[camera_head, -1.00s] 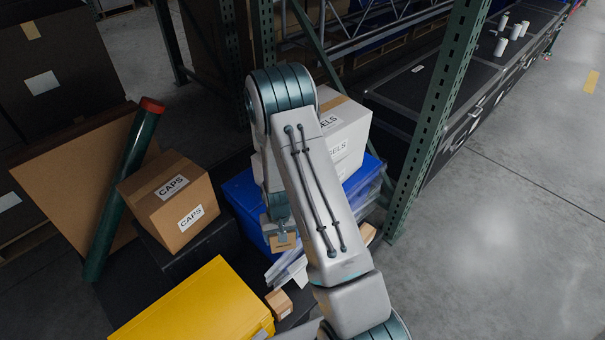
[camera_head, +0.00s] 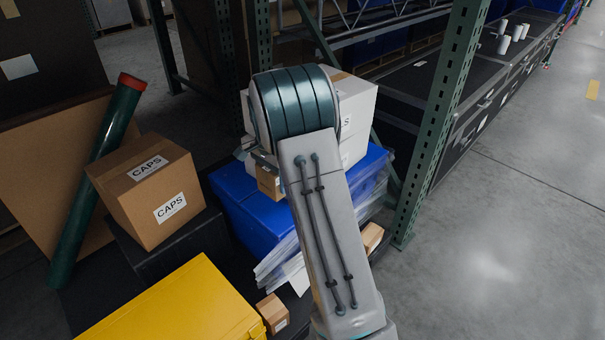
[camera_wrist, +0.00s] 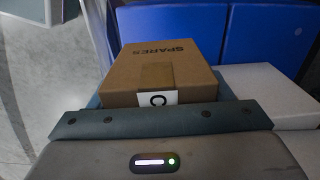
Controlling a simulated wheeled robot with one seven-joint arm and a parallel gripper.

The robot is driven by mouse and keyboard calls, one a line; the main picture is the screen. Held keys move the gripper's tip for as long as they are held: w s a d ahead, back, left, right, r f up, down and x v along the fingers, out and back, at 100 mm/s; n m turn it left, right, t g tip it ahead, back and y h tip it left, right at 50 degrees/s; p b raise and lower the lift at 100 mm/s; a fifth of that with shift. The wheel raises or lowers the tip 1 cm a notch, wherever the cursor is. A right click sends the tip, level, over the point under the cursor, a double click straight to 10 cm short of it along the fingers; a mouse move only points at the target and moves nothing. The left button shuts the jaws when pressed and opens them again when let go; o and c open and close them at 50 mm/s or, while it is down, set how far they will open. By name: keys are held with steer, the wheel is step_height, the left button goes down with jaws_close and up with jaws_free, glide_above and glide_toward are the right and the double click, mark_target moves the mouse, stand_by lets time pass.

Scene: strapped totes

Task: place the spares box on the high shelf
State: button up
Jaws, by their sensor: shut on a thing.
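The spares box (camera_wrist: 165,68) is a small brown cardboard carton with "SPARES" on its top and tape over one edge. My gripper (camera_wrist: 155,118) is shut on it and holds its near end in the wrist view. In the head view the spares box (camera_head: 269,183) shows as a small brown patch left of my arm, in front of the white boxes and by the blue tote. My gripper (camera_head: 262,160) is mostly hidden there behind my arm. I cannot tell which surface is the high shelf.
A blue tote (camera_head: 235,190), white boxes (camera_head: 357,105) and a green rack post (camera_head: 445,120) stand close to my arm. A CAPS carton (camera_head: 150,190), a yellow case (camera_head: 180,305) and a green tube (camera_head: 95,180) are at left. The floor at right is clear.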

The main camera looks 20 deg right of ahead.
steer(key=shift+w, duration=0.1)
steer(key=b, duration=0.4)
glide_above(276, 213)
steer(key=shift+m, duration=0.3)
step_height(276, 213, down, 10)
steer(key=shift+a+r, duration=0.1)
steer(key=shift+r, duration=0.1)
steer(key=o, duration=1.1)
steer(key=shift+f, duration=0.15)
steer(key=shift+c, duration=0.2)
